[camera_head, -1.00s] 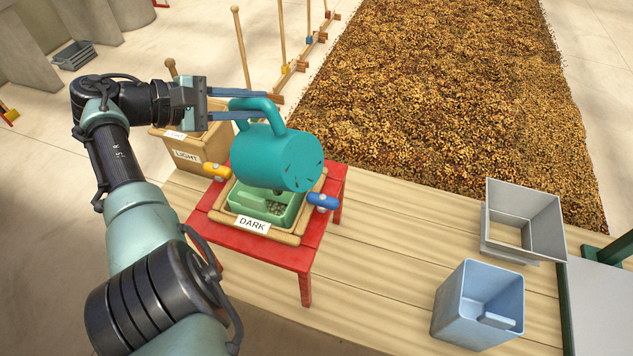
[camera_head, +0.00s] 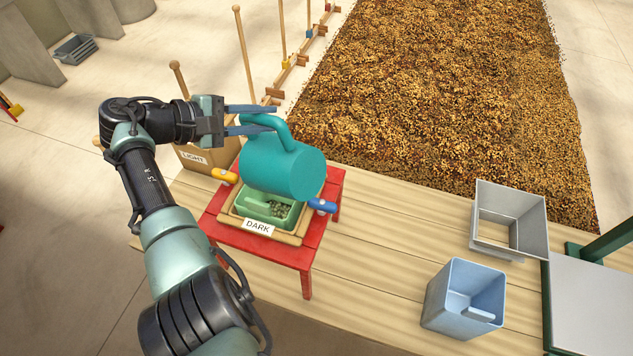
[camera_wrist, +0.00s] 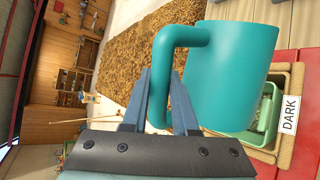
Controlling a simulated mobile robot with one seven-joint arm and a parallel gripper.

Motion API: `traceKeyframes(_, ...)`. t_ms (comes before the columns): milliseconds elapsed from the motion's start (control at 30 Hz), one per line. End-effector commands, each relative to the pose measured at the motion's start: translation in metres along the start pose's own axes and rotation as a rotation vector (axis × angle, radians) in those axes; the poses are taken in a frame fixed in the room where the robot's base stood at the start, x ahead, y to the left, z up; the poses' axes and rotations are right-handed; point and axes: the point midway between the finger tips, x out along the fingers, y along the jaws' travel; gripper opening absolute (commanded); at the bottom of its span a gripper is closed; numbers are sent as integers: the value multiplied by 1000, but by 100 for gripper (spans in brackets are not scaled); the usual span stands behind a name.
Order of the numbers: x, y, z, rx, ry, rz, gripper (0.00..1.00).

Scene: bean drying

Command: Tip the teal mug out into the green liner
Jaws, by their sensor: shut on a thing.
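The teal mug (camera_head: 283,168) is tilted in the air above the green liner (camera_head: 263,209), its base toward the right front and its mouth hidden from the head view. My gripper (camera_head: 262,119) is shut on the mug's handle. The mug (camera_wrist: 232,75) also shows in the wrist view, its handle between my fingers (camera_wrist: 165,100). The green liner sits in a wooden frame labelled DARK on a small red table (camera_head: 309,240). Some greenish beans (camera_head: 278,208) lie in the liner.
A wooden box labelled LIGHT (camera_head: 197,160) stands behind my arm. Blue (camera_head: 322,205) and yellow (camera_head: 225,176) handles flank the DARK frame. A blue bin (camera_head: 463,300) and a grey square frame (camera_head: 510,220) stand on the planks at right. Planks between are clear.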

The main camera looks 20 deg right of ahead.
Motion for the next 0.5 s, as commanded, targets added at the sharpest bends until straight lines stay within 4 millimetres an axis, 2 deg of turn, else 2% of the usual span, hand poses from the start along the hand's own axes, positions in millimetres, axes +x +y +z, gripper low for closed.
traceKeyframes(200,0,1,1,3,2,1,0)
traceKeyframes(500,3,0,17,68,42,-11,0)
